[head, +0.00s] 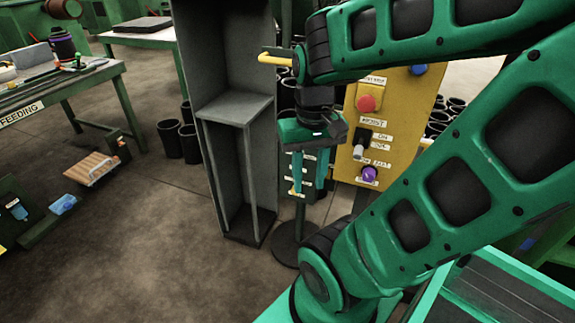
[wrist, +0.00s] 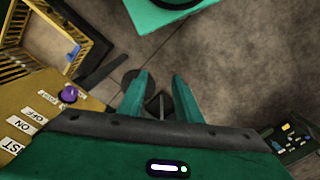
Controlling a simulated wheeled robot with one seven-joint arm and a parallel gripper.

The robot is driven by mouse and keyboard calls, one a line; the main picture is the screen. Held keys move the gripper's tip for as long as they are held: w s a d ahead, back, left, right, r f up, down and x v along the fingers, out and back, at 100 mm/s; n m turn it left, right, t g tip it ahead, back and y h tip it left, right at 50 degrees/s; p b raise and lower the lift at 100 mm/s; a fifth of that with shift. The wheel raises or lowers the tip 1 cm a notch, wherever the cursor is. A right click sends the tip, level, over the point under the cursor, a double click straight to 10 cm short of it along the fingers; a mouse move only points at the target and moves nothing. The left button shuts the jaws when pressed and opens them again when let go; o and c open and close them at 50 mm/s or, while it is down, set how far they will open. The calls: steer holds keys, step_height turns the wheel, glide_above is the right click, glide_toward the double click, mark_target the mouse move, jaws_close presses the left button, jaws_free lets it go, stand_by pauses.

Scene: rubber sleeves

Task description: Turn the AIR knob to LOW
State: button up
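A yellow control panel (head: 395,115) stands right of my gripper in the head view. Near its lower edge is a purple knob (head: 369,174), with small white labels by it that I cannot read clearly. The purple knob also shows at the left in the wrist view (wrist: 69,94); I cannot tell its setting. My gripper (head: 309,186) points down, left of the panel and apart from the knob. Its two green fingers are spread with nothing between them, as the wrist view also shows (wrist: 160,88).
A red button (head: 367,103), a switch (head: 359,151) and a blue button (head: 417,69) sit on the same panel. A grey open cabinet (head: 224,110) stands left of my gripper. A small dark green panel on a stand (head: 309,168) is behind the fingers.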

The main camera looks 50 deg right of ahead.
steer(key=shift+o, duration=0.9)
steer(key=shift+w, duration=0.1)
steer(key=o, duration=0.3)
steer(key=shift+s+r, duration=0.15)
steer(key=shift+s, duration=0.25)
steer(key=w+d+f+n+g+h, duration=0.2)
steer(key=w+d+f+n+h, duration=0.4)
steer(key=f, duration=0.4)
steer(key=w+d+f+n+g+h, duration=0.2)
steer(key=w+d+f+n+h, duration=0.25)
steer(key=d+f, duration=0.4)
steer(key=w+f+n+t+h, duration=0.6)
steer(key=w+f+n+t, duration=0.45)
steer(key=n, duration=0.75)
steer(key=shift+n+t, duration=0.25)
steer(key=shift+t, duration=0.1)
steer(key=x, duration=0.4)
steer(key=w+r+x, duration=0.1)
steer(key=x, duration=0.7)
steer(key=shift+w+a+r, duration=0.15)
steer(key=shift+w+r, duration=0.05)
steer(key=shift+r, duration=0.2)
